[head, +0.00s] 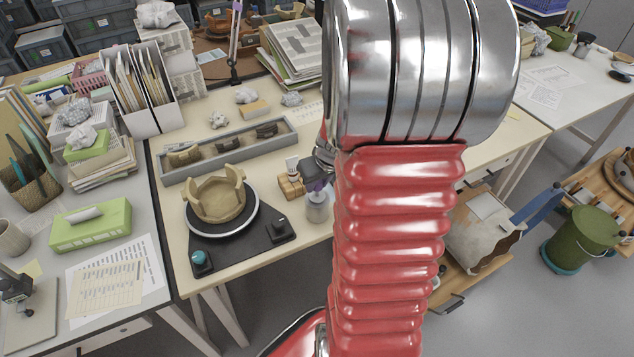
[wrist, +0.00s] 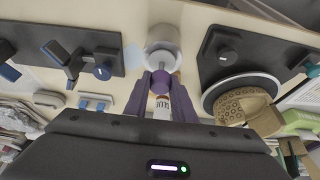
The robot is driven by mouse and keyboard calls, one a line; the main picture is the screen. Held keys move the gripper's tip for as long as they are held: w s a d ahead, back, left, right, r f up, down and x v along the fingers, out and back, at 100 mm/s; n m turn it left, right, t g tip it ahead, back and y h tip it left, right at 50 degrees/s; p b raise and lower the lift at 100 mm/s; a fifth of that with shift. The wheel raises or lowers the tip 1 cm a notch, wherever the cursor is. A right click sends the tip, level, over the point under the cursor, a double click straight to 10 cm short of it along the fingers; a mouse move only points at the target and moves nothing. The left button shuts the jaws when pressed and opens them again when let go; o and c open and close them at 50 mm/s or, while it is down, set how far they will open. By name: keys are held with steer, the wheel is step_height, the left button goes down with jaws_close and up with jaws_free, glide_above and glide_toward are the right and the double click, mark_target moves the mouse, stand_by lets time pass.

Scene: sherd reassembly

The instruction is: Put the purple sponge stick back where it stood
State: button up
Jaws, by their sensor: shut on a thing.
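The purple sponge stick (wrist: 161,79) is between my gripper's fingertips (wrist: 160,88) in the wrist view, with its purple end showing. The head view shows a purple patch (head: 316,186) below my gripper (head: 322,170), just above a small grey jar (head: 317,208). The jar (wrist: 163,43) is directly beyond the fingertips in the wrist view. I cannot tell whether the stick's lower end is inside the jar or only above it. My gripper is shut on the stick. My arm hides part of the table to the right.
A wooden block (head: 291,188) with a small white tube (head: 292,164) stands close beside the jar. Left of it is a black turntable base (head: 240,246) bearing a partly rebuilt pot (head: 216,200). A long grey tray (head: 226,150) of sherds lies behind.

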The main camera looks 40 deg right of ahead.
steer(key=o, duration=0.9)
steer(key=v, duration=1.3)
steer(key=shift+r, duration=0.35)
steer(key=shift+s+a+m, duration=0.15)
steer(key=shift+m, duration=0.15)
